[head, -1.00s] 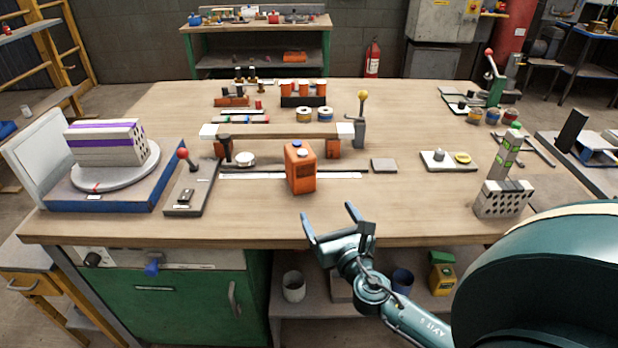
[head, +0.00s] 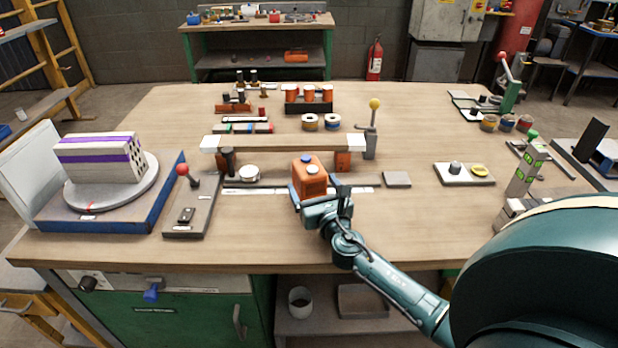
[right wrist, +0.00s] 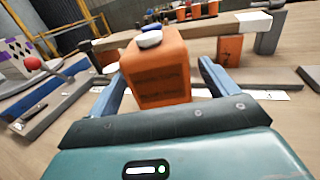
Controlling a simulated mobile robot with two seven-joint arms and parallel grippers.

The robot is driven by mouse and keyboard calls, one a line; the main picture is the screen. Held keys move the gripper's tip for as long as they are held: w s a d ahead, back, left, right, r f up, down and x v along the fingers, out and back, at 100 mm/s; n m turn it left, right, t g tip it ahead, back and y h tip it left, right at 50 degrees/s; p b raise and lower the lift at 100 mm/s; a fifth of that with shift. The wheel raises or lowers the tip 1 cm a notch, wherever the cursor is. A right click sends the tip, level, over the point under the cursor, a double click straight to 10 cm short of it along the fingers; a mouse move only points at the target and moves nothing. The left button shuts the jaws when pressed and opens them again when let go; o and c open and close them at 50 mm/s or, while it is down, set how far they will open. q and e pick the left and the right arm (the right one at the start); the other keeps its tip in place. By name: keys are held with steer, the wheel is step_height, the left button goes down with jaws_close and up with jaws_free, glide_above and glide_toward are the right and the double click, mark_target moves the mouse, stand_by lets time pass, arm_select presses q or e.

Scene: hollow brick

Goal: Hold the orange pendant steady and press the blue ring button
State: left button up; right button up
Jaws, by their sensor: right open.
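The orange pendant (head: 312,178) stands upright on the bench near its front middle. A pale, blue-tinted round button (head: 307,158) sits on its top; it also shows in the right wrist view (right wrist: 149,39), with a darker blue piece just behind it. My right gripper (head: 319,192) is open at the pendant's near side. In the right wrist view its fingers reach along both sides of the pendant (right wrist: 158,72), with a visible gap on the right. Whether the left finger touches it I cannot tell. The pendant's lower front is partly hidden by my gripper in the head view. My left gripper is not in view.
A pale beam (head: 285,143) on orange supports stands just behind the pendant. A red-knobbed lever (head: 183,170) is to the left, a yellow-knobbed lever (head: 374,106) behind right. A small grey plate (head: 397,179) lies to the right.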

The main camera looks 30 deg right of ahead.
steer(key=shift+x, duration=2.05)
steer(key=c, duration=1.2)
steer(key=o, duration=1.2)
